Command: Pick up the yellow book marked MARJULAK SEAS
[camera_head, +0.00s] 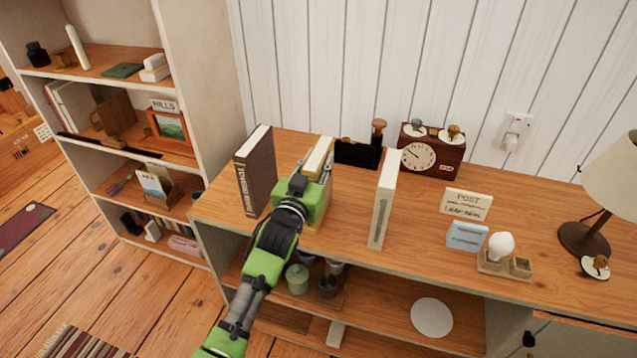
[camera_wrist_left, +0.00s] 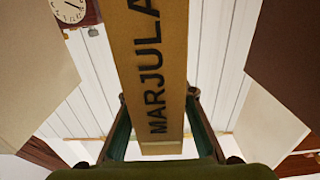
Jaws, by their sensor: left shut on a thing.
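The yellow book (camera_head: 319,158) stands upright on the wooden cabinet top, between a dark brown book and a pale cream book. My left gripper (camera_head: 304,190) is shut on it from the front, with one finger on each side. In the left wrist view the tan-yellow spine (camera_wrist_left: 152,70) reads "MARJULA" in dark letters and runs between the two green-padded fingers. The rest of the title is hidden. The gripper covers much of the book in the head view, and I cannot tell whether its base touches the wood. My right gripper is not in view.
The brown book (camera_head: 256,172) and the cream book (camera_head: 384,200) stand close on either side. Behind are a black holder (camera_head: 356,154) and a clock (camera_head: 433,150). Small signs (camera_head: 466,205), a bulb on a stand (camera_head: 500,246) and a lamp (camera_head: 588,235) are to the right.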

